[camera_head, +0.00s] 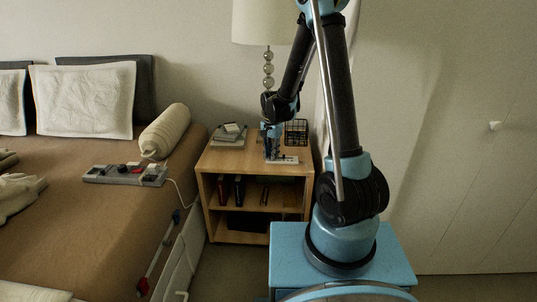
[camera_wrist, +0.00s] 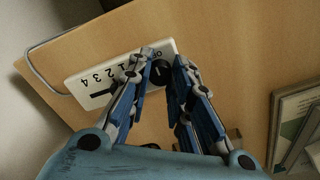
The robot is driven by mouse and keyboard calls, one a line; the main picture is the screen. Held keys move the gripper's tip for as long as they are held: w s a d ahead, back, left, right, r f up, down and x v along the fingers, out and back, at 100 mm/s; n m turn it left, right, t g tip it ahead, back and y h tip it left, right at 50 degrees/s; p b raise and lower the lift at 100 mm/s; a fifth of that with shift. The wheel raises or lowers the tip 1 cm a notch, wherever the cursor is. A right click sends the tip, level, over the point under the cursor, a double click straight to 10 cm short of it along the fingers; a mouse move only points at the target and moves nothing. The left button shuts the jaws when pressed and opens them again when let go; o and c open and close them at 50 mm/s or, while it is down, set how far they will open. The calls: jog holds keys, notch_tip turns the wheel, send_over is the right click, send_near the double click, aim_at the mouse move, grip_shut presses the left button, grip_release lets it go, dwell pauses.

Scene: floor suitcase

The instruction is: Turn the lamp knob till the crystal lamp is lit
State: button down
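The crystal lamp (camera_head: 268,68) has a stack of clear balls under a cream shade (camera_head: 263,22). Its shade shows no bright glow. A white control panel (camera_wrist: 83,86) marked OFF and 1 to 4 lies on the wooden nightstand; it also shows in the head view (camera_head: 288,160). A round black knob (camera_wrist: 159,74) sits at its OFF end. My gripper (camera_wrist: 164,62) points down at the panel with its fingers apart, one on each side of the knob. Whether either fingertip touches the knob is unclear. In the head view my gripper (camera_head: 272,155) partly hides the panel.
The nightstand (camera_head: 222,158) also holds a small stack of books (camera_head: 229,134) at left and a black wire basket (camera_head: 296,132) at right. A bed (camera_head: 85,215) with a power strip (camera_head: 125,174) stands left. A white wall and door are right.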

jog(key=shift+a, duration=0.3)
jog(key=shift+d, duration=0.1)
jog(key=shift+n, duration=0.3)
jog(key=n, duration=0.2)
jog(key=shift+n, duration=0.3)
jog(key=n, duration=0.5)
jog(key=shift+w+n, duration=0.1)
jog(key=shift+n, duration=0.2)
jog(key=n, duration=0.4)
jog(key=shift+d, duration=0.1)
jog(key=n, duration=0.5)
jog(key=shift+w, duration=0.1)
